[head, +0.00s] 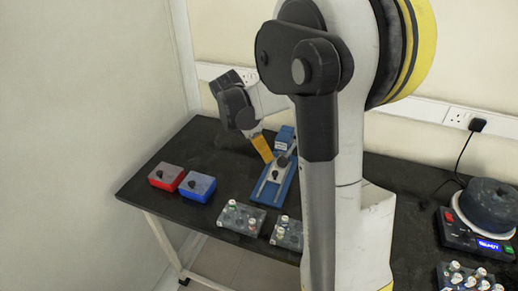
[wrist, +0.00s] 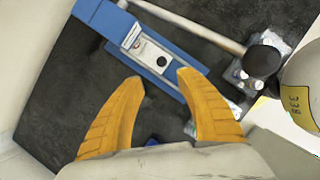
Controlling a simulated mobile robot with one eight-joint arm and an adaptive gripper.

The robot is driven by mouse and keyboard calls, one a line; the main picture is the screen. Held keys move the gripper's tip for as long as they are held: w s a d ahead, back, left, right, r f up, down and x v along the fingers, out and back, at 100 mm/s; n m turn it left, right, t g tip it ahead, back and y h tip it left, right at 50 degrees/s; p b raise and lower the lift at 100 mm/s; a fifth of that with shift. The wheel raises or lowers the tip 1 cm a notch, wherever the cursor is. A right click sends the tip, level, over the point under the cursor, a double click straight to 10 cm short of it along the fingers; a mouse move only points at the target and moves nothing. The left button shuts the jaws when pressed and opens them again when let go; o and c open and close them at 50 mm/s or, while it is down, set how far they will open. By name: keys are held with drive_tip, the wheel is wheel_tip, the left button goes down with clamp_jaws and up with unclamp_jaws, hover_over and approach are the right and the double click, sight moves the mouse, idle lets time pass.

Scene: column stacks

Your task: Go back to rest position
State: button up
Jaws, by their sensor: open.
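My gripper (head: 267,157) hangs above the back of the black table in the head view. In the wrist view my gripper (wrist: 162,77) shows two yellow fingers spread apart with nothing between them. A blue stand with a metal rod (head: 272,188) lies beside and below the fingers, with a dark knob on it. The blue stand also shows beyond the fingertips in the wrist view (wrist: 180,60), with a pale panel on it. My fingers look apart from the stand, though the exact gap is hard to tell. My own arm hides part of the table.
A red box (head: 166,177) and a blue box (head: 197,187) sit on the table (head: 160,207) at left. Grey racks with small vials (head: 240,218) stand near the front edge. At right are a round-topped device (head: 490,210) and another vial rack (head: 465,278). A wall runs behind.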

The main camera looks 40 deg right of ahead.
drive_tip(key=s+a+r+m+t+y, duration=0.1)
drive_tip(key=s+a+m, duration=0.3)
drive_tip(key=a, duration=0.4)
drive_tip(key=s+a+r+m+t+y, duration=0.2)
drive_tip(key=s+a+r+m+t, duration=0.1)
drive_tip(key=a+m, duration=0.3)
drive_tip(key=s+a+r+m+t+y, duration=0.1)
drive_tip(key=s+a+r+m+t, duration=0.2)
drive_tip(key=a, duration=0.7)
drive_tip(key=s+m+t, duration=0.1)
drive_tip(key=s+m, duration=0.1)
drive_tip(key=s, duration=0.1)
drive_tip(key=shift+r, duration=0.1)
